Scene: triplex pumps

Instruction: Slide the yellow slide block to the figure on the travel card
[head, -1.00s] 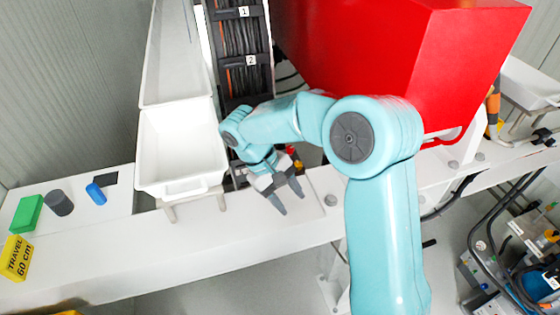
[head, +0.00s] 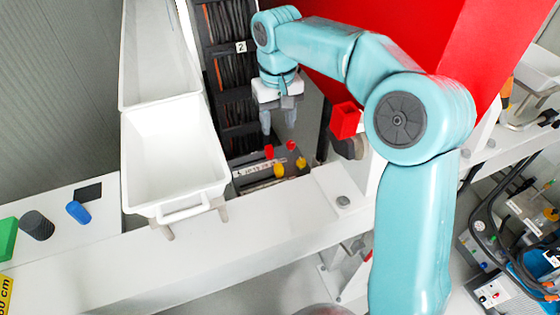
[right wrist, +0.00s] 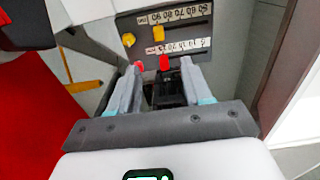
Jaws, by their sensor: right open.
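The yellow slide block (right wrist: 158,33) stands in a slot of a dark panel (right wrist: 225,25) in the right wrist view, near the left end of a white number scale seen upside down. The panel also shows beyond my right fingers in the head view (head: 250,185). The travel card (head: 5,290) is cut by the left edge; only the end of its figure and "cm" show. My right gripper (head: 278,128) is open and empty above the panel. In the wrist view its fingers (right wrist: 160,76) point at a red block (right wrist: 164,62), with the yellow block beyond. My left gripper is out of view.
A yellow knob (right wrist: 129,40) and a red knob (right wrist: 139,66) sit on the panel. A white bin (head: 175,150) stands left of it. A red cube (head: 345,120) and large red housing (head: 430,40) are to the right. A blue piece (head: 78,212) lies far left.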

